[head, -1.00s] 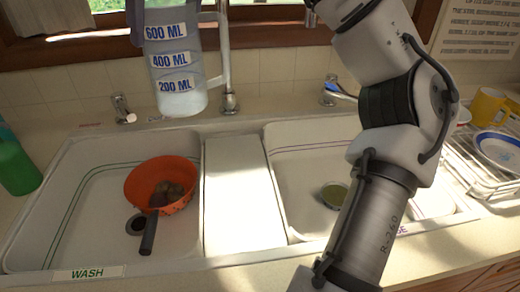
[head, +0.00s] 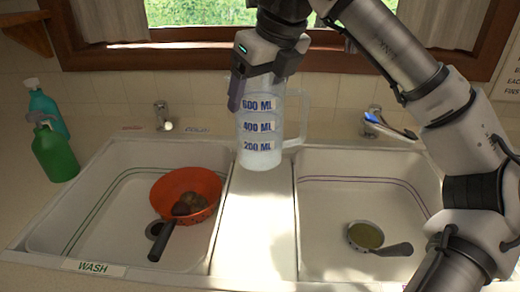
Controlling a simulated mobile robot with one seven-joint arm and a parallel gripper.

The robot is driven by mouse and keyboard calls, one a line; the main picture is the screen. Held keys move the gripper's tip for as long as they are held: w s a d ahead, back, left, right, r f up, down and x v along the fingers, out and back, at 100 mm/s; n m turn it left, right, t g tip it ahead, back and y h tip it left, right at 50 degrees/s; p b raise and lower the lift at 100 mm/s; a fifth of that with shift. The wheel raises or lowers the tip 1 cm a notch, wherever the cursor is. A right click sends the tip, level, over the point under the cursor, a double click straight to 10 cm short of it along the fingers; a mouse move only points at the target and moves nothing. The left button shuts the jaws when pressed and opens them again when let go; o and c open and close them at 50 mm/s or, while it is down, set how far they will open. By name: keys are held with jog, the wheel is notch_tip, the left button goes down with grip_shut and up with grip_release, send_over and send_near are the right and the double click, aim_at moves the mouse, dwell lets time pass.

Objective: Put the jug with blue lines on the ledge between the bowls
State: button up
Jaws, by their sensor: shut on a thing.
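The jug with blue lines (head: 260,135) is a clear, upright jug with blue 600, 400 and 200 ML marks and a handle on its right. My gripper (head: 257,88) is shut on it near the rim from above; the top of the jug is partly hidden by the fingers. The ledge between the bowls (head: 254,220) is a pale, flat strip between the two sink basins. The jug's base appears over the ledge's far end. I cannot tell whether it touches the ledge or hangs just above it.
The left basin (head: 75,235) holds an orange bowl (head: 205,180) and a dark-handled utensil (head: 162,240). The right basin (head: 325,235) holds a small pan (head: 365,236). Taps stand behind. Green (head: 55,152) and teal (head: 45,105) bottles stand at left. The ledge's near part is clear.

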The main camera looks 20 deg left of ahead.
aim_at(277, 101)
notch_tip(277, 101, down, 11)
jog(key=shift+f, duration=0.1)
dwell(0.3)
jog(key=shift+f, duration=0.15)
jog(key=o, duration=1.3)
jog(key=shift+r, duration=0.25)
jog(key=v, duration=1.2)
jog(key=shift+w, duration=0.1)
